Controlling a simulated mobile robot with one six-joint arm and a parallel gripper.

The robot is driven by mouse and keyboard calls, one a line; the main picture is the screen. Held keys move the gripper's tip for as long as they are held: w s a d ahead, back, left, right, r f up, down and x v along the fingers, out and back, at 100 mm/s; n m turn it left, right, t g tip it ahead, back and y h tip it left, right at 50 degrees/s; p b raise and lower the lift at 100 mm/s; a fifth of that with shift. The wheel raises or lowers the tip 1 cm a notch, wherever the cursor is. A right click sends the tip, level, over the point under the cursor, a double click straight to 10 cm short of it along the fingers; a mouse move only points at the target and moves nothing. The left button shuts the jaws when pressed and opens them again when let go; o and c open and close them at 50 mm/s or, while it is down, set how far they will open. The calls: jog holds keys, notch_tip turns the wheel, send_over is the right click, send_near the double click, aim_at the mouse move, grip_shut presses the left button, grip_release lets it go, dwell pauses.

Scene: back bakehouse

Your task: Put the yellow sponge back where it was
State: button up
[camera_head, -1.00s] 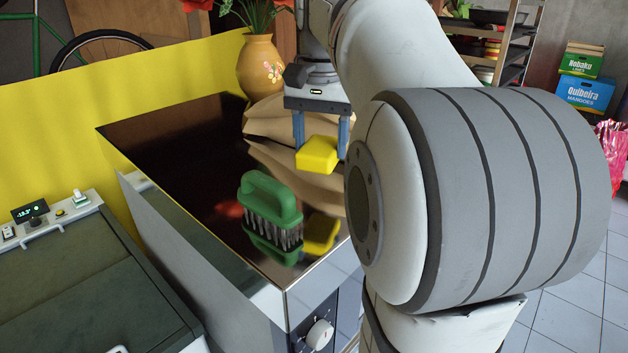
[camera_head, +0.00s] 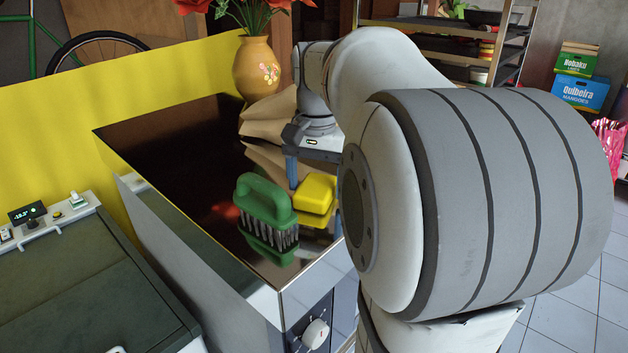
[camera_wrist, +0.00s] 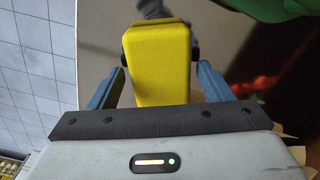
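The yellow sponge (camera_head: 316,193) is low over the glossy dark top of the unit (camera_head: 170,150), close to its front right corner. Its reflection shows right beneath it; I cannot tell whether it touches the top. My gripper (camera_head: 312,184) points down at it. In the wrist view, the dark pads of my gripper (camera_wrist: 155,54) press on both sides of the sponge (camera_wrist: 157,75). In the head view, only the left finger shows clearly; my arm hides the right one.
A green-handled brush (camera_head: 266,205) stands just left of the sponge, bristles down. Crumpled brown paper (camera_head: 268,115) and an orange vase with flowers (camera_head: 257,70) are behind. The left part of the dark top is clear. A yellow wall (camera_head: 100,100) runs along the back left.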

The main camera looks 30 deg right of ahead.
aim_at(315, 186)
jog(key=shift+o, duration=0.6)
jog(key=shift+r, duration=0.1)
jog(key=shift+r, duration=0.3)
notch_tip(315, 186, up, 11)
jog(key=shift+r, duration=0.15)
